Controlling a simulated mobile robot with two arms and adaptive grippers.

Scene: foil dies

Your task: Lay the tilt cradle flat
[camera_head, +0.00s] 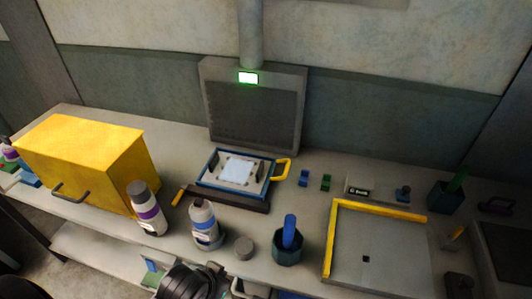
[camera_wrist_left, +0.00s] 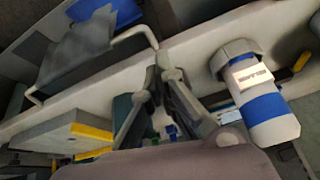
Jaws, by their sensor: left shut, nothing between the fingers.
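The tilt cradle is a blue-rimmed frame (camera_head: 207,166) around a pale square plate (camera_head: 238,171), on a dark base (camera_head: 232,200) at the middle of the bench in the head view. A yellow loop handle (camera_head: 284,170) sticks out at its right, and an orange-yellow bar (camera_head: 178,197) lies at the base's left. The frame sits above the base; its exact tilt is hard to tell. My left gripper (camera_wrist_left: 166,66) shows in the left wrist view, shut and empty, apart from the cradle.
A yellow box (camera_head: 85,150) stands at left. Bottles (camera_head: 147,212) (camera_head: 204,224), a grey puck (camera_head: 244,248) and a dark cup (camera_head: 287,250) stand in front of the cradle. A yellow-edged tray (camera_head: 375,250) lies right. A blue-banded bottle (camera_wrist_left: 265,110) is beside my left gripper in the wrist view.

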